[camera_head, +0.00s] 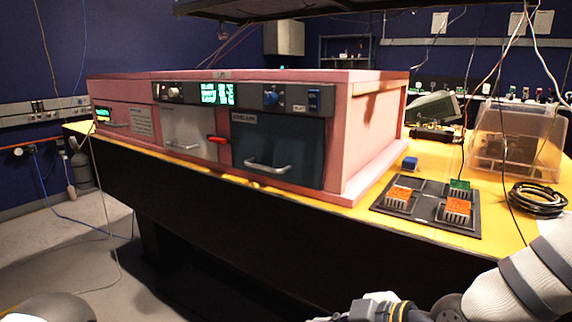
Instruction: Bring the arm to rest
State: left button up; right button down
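My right arm (530,275) comes in at the lower right, a white link with dark bands. It bends down to a dark joint and a grey-and-black wrist part with a yellow ring (398,311) at the bottom edge. No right fingertips show; they are cut off below the frame. My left gripper is out of view. Nothing held can be seen.
A pink foam enclosure (345,140) with closed drawer fronts stands on the yellow table (355,222). To its right are a dark tray (430,222) with orange and green finned blocks, a blue block (410,163), coiled black cable (538,199) and a clear bin (520,135). Floor at left is mostly open.

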jog(key=s+d+f+m+g+h+p, duration=0.1)
jog(key=s+d+f+m+g+h, duration=0.2)
jog(key=s+f, duration=0.6)
jog(key=s+d+f+m+g+h, duration=0.15)
jog(key=s+f+m, duration=0.45)
jog(key=s, duration=0.6)
pick_arm(q)
jog(key=shift+t, duration=0.6)
jog(key=w+r+p, duration=0.1)
jog(key=w+r, duration=0.2)
jog(key=shift+r, duration=0.1)
pick_arm(e)
jog(key=s+d+f+m+g+h, duration=0.1)
jog(key=s+d+m+g, duration=0.1)
jog(key=s+d, duration=0.3)
jog(key=s+d+f+m+g+h, duration=0.2)
jog(key=s+d, duration=0.3)
jog(key=s, duration=0.8)
jog(key=shift+s+d+f+m+g, duration=0.15)
jog(key=shift+s+f+m+g, duration=0.25)
jog(key=shift+m, duration=0.3)
pick_arm(q)
jog(key=shift+c, duration=0.6)
pick_arm(e)
jog(key=shift+r, duration=0.1)
